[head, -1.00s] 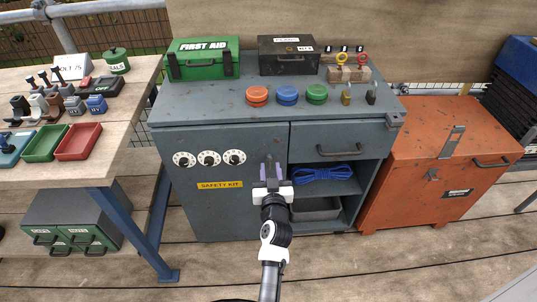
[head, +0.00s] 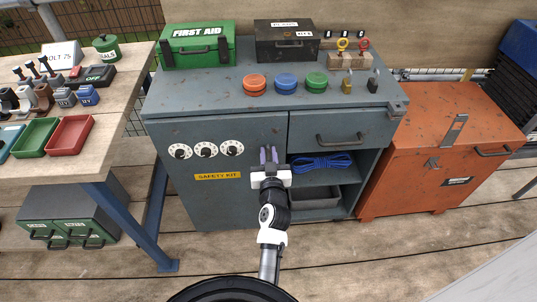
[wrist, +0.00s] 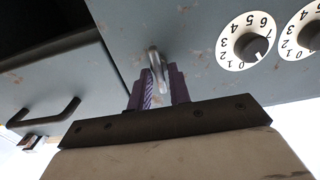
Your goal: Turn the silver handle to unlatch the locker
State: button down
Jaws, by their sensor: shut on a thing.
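The silver handle (wrist: 156,70) shows in the wrist view as a small bar standing out from the grey-blue locker door (wrist: 190,60). My gripper (wrist: 158,85) has its purple fingers on both sides of the handle and is shut on it. In the head view my gripper (head: 269,156) is at the right edge of the locker door (head: 215,210), right of the dials (head: 205,150) and the yellow SAFETY KIT label (head: 217,176). The fingers hide the handle there. The door sits flush and looks closed.
A drawer (head: 340,138) and an open shelf with blue rope (head: 320,164) are right of the door. An orange chest (head: 430,150) stands further right. A wooden bench (head: 80,165) is at left. The deck in front is clear.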

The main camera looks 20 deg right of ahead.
jog(key=shift+m, duration=0.4)
jog(key=m+p, duration=0.1)
jog(key=m, duration=0.4)
jog(key=m+p, duration=0.1)
jog(key=m, duration=0.5)
jog(key=m+p, duration=0.1)
jog(key=m, duration=0.5)
jog(key=shift+d+f+p, duration=0.2)
jog(key=shift+d+p, duration=0.1)
dwell(0.3)
jog(key=c, duration=1.5)
grip_release()
jog(key=shift+f, duration=0.1)
jog(key=shift+s, duration=0.1)
